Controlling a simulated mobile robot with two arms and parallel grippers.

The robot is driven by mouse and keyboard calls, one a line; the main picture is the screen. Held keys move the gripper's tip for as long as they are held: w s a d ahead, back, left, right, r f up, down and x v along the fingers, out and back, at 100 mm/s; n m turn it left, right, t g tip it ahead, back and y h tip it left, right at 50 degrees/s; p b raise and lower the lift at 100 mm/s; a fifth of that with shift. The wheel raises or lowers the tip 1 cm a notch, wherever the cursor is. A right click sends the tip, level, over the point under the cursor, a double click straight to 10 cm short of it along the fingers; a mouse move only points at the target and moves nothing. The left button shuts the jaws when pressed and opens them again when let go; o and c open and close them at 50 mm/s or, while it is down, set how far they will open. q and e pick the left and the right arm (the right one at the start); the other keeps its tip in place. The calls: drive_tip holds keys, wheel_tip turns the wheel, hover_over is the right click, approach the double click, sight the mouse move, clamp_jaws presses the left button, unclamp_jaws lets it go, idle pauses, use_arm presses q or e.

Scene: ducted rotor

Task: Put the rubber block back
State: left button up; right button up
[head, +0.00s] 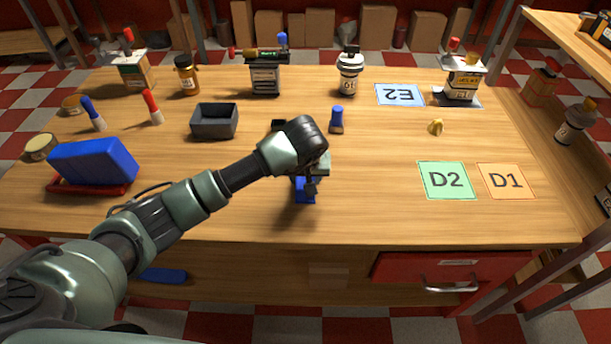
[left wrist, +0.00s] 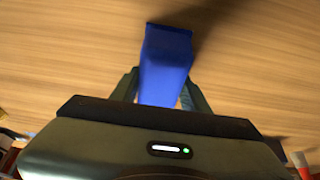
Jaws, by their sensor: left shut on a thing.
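My left gripper (head: 309,186) is shut on a blue block (head: 305,195), low over the middle of the table near its front. In the left wrist view the blue block (left wrist: 165,55) sits between the two fingers of the left gripper (left wrist: 160,88) and sticks out beyond them. Its upper part is hidden by the gripper in the head view. I cannot tell whether it touches the table. No label names it as rubber. A larger blue block (head: 95,160) lies tilted on a red tray (head: 88,189) at the left. My right gripper is not in view.
Behind my gripper are an open grey bin (head: 214,122) and a small blue-topped piece (head: 336,120). Cards D2 (head: 447,180), D1 (head: 506,181) and E2 (head: 400,95) lie at the right, with a yellow lump (head: 435,127) between. Bottles and boxes line the back.

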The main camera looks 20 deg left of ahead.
use_arm(q)
drive_tip(key=shift+f, duration=0.1)
drive_tip(key=o, duration=0.8)
drive_tip(key=shift+f, duration=0.1)
drive_tip(key=o, duration=0.4)
drive_tip(key=shift+r, duration=0.4)
drive_tip(key=b+v, duration=0.1)
drive_tip(key=v, duration=1)
drive_tip(key=shift+s+r, duration=0.2)
drive_tip(key=shift+r, duration=0.1)
drive_tip(key=shift+d, duration=0.1)
